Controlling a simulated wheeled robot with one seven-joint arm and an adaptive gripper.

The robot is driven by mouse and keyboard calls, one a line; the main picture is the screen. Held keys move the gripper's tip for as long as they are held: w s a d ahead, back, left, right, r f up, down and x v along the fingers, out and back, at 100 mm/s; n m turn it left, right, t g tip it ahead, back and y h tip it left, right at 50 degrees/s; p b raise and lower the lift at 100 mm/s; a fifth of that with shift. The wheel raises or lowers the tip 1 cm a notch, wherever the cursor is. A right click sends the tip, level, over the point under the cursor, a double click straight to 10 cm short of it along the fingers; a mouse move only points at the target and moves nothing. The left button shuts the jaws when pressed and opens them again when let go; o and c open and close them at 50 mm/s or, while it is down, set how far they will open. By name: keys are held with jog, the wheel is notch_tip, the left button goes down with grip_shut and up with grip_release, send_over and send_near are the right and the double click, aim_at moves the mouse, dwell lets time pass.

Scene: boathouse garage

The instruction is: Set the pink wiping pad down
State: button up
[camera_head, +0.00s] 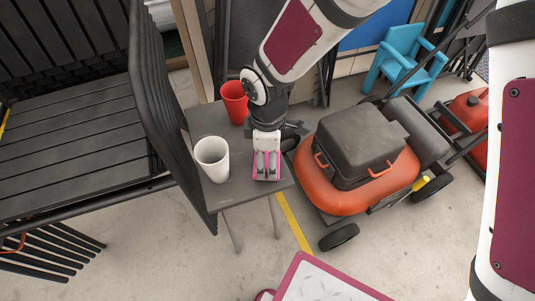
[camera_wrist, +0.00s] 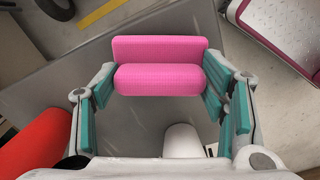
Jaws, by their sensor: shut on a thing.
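The pink wiping pad (camera_wrist: 160,79) is held between the teal-lined fingers of my gripper (camera_wrist: 160,88) in the wrist view. It has a thick rounded part and a flat upright part behind it. In the head view my gripper (camera_head: 266,162) points down over the front right of a small grey side table (camera_head: 243,194). Only pink edges of the pad (camera_head: 266,178) show around the fingers there. I cannot tell whether the pad touches the tabletop.
A white cup (camera_head: 212,160) stands left of my gripper and a red cup (camera_head: 234,102) stands behind it, both on the table. A dark slatted bench (camera_head: 70,140) is at the left. An orange mower (camera_head: 350,195) stands close on the right.

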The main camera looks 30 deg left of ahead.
jog(key=shift+f, duration=0.2)
jog(key=o, duration=1.4)
notch_tip(320, 180, up, 12)
grip_shut()
jog(key=shift+r, duration=0.1)
dwell(1.1)
